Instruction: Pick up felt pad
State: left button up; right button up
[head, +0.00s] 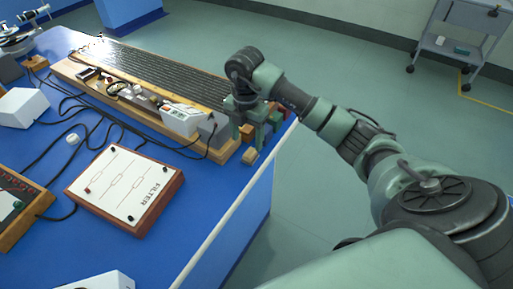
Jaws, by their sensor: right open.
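A small tan piece (250,156) lies on the bench just below the fingers, close to the edge. It may be the felt pad, but it is too small to tell. I cannot see anything held between the fingers. My left gripper is not in view.
A long wooden-based apparatus (165,67) with cables lies left of the gripper. A white FILTER board (126,188) in a wooden frame is nearer. The blue bench top (205,208) is clear between the board and the pale edge. A grey cart (452,52) stands far right.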

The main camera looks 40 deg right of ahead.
aim_at(250, 152)
jog(key=shift+d+f, duration=0.25)
jog(key=shift+f, duration=0.7)
jog(key=shift+s+a+f+p, duration=0.1)
jog(key=shift+a+f+p, duration=0.05)
jog(key=shift+f+p, duration=0.2)
jog(key=f, duration=0.2)
jog(key=f+p, duration=0.1)
jog(key=shift+d+f, duration=0.35)
jog(key=shift+f, duration=0.6)
jog(key=c, duration=0.4)
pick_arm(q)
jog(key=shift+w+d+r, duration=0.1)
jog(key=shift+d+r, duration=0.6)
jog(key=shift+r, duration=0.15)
pick_arm(e)
grip_shut()
